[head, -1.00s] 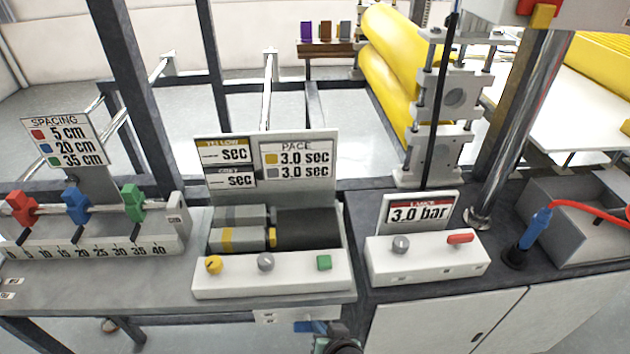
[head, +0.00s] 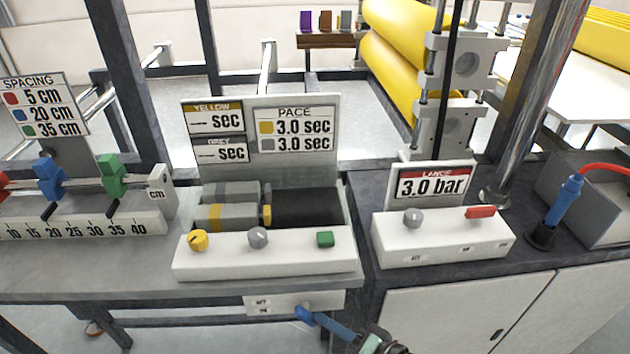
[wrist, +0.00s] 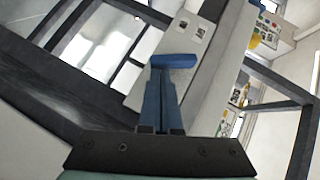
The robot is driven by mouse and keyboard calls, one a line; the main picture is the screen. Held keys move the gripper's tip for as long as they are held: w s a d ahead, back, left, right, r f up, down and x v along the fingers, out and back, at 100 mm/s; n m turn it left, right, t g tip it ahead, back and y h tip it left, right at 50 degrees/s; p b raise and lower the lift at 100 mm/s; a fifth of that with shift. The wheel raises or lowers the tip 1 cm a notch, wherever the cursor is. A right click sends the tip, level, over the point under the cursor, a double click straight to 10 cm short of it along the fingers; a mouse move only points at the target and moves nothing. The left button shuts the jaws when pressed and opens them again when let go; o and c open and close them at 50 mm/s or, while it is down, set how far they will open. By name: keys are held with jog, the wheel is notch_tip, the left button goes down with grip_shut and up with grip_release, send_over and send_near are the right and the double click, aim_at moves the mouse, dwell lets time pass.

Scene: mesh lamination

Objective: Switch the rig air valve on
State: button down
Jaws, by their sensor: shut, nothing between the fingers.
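A white panel (head: 275,302) with two small labels hangs below the front edge of the bench. A blue lever handle (head: 303,313) is at its right end. In the wrist view, the blue handle (wrist: 174,61) lies crosswise at my fingertips, beside the labelled panel (wrist: 190,45). My gripper (head: 318,319) has blue fingers and reaches in from the lower right. In the wrist view, my gripper (wrist: 161,76) is shut with its fingers together, right at the handle. I cannot tell whether it touches. The lever's pivot is hidden, and the label text is too small to read.
Above is a control box (head: 265,262) with yellow and grey knobs and a green button. To its right stands a lance box (head: 440,243) with a red lever, its sign reading 3.0 bar. Cabinet doors (head: 460,310) lie right of my gripper. A spacing rail (head: 85,222) is left.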

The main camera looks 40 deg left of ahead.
jog(key=f+m+y+b, duration=0.1)
jog(key=b, duration=0.1)
jog(key=f+m+g+y+b, duration=0.1)
jog(key=b, duration=0.1)
jog(key=shift+s+a+y, duration=0.15)
jog(key=shift+s+y, duration=0.05)
jog(key=shift+y, duration=0.2)
jog(key=shift+w+b, duration=0.1)
jog(key=shift+b, duration=0.2)
dwell(0.4)
